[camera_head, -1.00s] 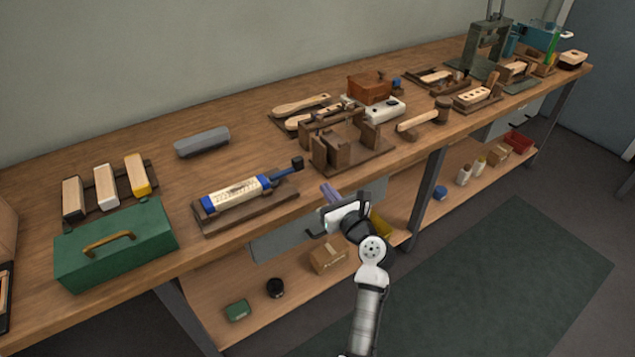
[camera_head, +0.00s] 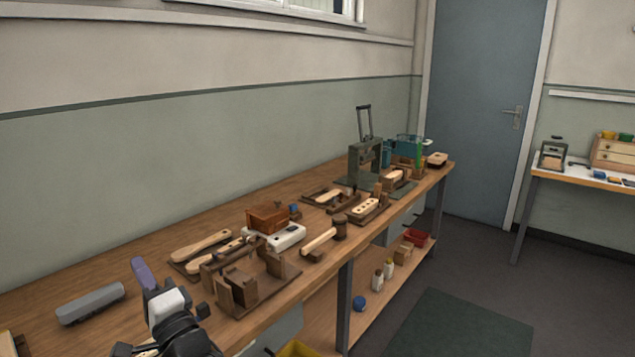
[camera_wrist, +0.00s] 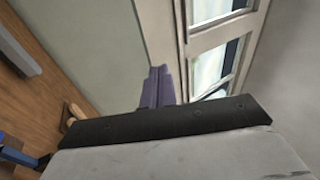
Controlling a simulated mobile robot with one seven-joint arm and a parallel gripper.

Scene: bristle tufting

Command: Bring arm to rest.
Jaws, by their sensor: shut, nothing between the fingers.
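My gripper (camera_head: 142,274) shows at the lower left of the head view, with purple fingers pointing up. It stands in front of the workbench (camera_head: 40,292), between the grey case and the dark wooden fixture in the picture. In the wrist view its purple fingers (camera_wrist: 157,88) lie together, shut and empty, with a window and wall behind them. Part of my arm shows below the gripper in the head view; the rest is out of the picture.
The grey case (camera_head: 90,303) and the wooden fixture (camera_head: 250,285) lie on the bench near my gripper. Open floor with a green mat (camera_head: 460,325) lies right of the bench.

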